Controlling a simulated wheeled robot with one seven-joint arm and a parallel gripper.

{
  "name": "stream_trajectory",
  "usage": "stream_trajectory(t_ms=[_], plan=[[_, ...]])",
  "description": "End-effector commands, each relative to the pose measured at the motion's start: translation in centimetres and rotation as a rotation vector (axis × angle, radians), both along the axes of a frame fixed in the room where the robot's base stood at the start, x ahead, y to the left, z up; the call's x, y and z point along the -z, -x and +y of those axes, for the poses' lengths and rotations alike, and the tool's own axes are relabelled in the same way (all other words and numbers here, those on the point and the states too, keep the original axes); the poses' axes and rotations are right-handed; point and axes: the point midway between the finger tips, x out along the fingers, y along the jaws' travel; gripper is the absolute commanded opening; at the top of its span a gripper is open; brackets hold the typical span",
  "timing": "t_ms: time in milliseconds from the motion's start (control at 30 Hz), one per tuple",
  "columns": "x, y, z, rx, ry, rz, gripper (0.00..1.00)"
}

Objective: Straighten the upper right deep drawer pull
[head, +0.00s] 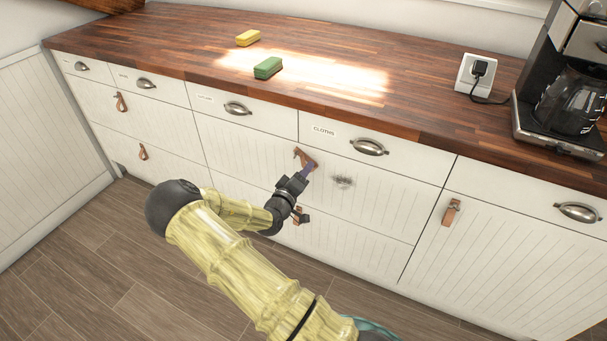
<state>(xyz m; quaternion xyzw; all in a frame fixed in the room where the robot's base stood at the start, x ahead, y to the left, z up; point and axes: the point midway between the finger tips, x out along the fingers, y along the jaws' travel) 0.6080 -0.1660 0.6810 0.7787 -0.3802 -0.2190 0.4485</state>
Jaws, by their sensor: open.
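The upper right deep drawer (235,150) is a white grooved front below the shallow drawers. Its brown leather pull (300,154) sits near the top of the front and looks tilted, slanting down to the right. My gripper (307,170), with purplish fingertips, is open at the lower part of this pull. I cannot tell whether the fingers touch the leather or stand just in front of it. Part of the pull's lower end is hidden by the fingers.
A dark smudge (343,182) marks the front right of the pull. A lower leather pull (299,213) is partly behind my wrist. Metal cup pulls (369,147) jut out above. Green (268,68) and yellow (248,38) sponges and a coffee maker (565,95) stand on the wooden counter.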

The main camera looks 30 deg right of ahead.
Motion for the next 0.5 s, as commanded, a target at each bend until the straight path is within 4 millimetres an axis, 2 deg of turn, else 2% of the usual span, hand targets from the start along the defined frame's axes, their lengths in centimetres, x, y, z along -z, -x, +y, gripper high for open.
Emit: stream_trajectory(t_ms=[267, 367, 500], plan=[[-0.01, -0.15, -0.16, 0.0, 0.0, 0.0, 0.42], [-0.01, -0.14, -0.16, 0.0, 0.0, 0.0, 0.26], [-0.01, -0.12, -0.14, 0.0, 0.0, 0.0, 0.0]])
